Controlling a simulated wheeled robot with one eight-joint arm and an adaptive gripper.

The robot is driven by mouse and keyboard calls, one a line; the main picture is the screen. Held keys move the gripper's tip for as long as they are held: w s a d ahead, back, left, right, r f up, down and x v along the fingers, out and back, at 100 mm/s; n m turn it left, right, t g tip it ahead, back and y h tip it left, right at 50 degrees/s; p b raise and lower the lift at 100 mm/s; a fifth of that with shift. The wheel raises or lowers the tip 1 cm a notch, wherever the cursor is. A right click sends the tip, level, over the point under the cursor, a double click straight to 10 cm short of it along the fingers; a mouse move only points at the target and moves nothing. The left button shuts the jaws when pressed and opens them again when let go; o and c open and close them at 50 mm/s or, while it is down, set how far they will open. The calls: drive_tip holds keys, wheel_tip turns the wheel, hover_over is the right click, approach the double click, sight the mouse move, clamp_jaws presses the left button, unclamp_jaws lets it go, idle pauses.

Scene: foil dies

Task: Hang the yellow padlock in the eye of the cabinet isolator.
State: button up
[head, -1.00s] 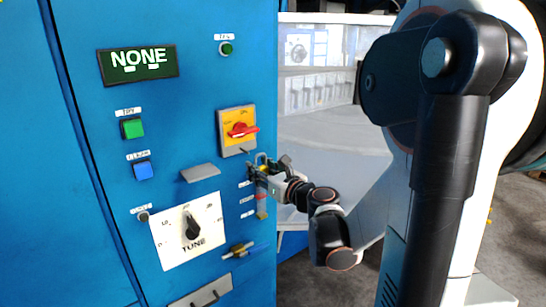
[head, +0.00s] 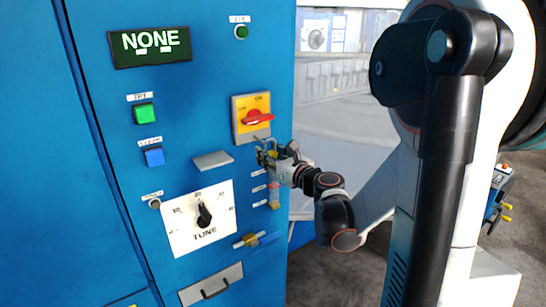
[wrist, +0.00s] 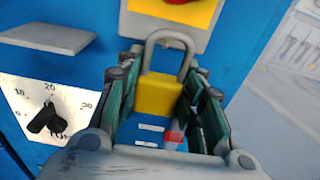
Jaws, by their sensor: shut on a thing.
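The yellow padlock (wrist: 158,95) is between the fingers of my gripper (wrist: 163,82) in the wrist view, its grey shackle upright above the body. My gripper is shut on the padlock body from both sides. In the head view my gripper (head: 268,157) is just below the cabinet isolator (head: 253,118), which has a yellow plate and a red handle lying about level. The isolator's lower edge (wrist: 180,12) shows above the shackle in the wrist view. I cannot make out the eye or tell whether the shackle touches it.
The blue cabinet front carries a grey ledge (head: 212,160) left of my gripper, a tune dial (head: 203,217), green (head: 144,113) and blue (head: 154,157) buttons and a drawer-like handle (head: 214,287).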

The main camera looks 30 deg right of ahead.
sight(251, 145)
drive_tip(key=shift+w+a+f, duration=0.1)
drive_tip(key=shift+w, duration=1.2)
drive_tip(key=shift+w+f, duration=0.1)
drive_tip(key=shift+w, duration=1.15)
drive_tip(key=shift+w+f+b, duration=0.4)
drive_tip(key=shift+w+b, duration=0.1)
drive_tip(key=shift+b, duration=0.1)
drive_tip(key=o, duration=1.2)
drive_tip(key=shift+w, duration=0.15)
drive_tip(key=shift+w+f, duration=0.1)
drive_tip(key=shift+w, duration=0.05)
drive_tip(key=s, duration=1.2)
drive_tip(key=shift+r, duration=0.3)
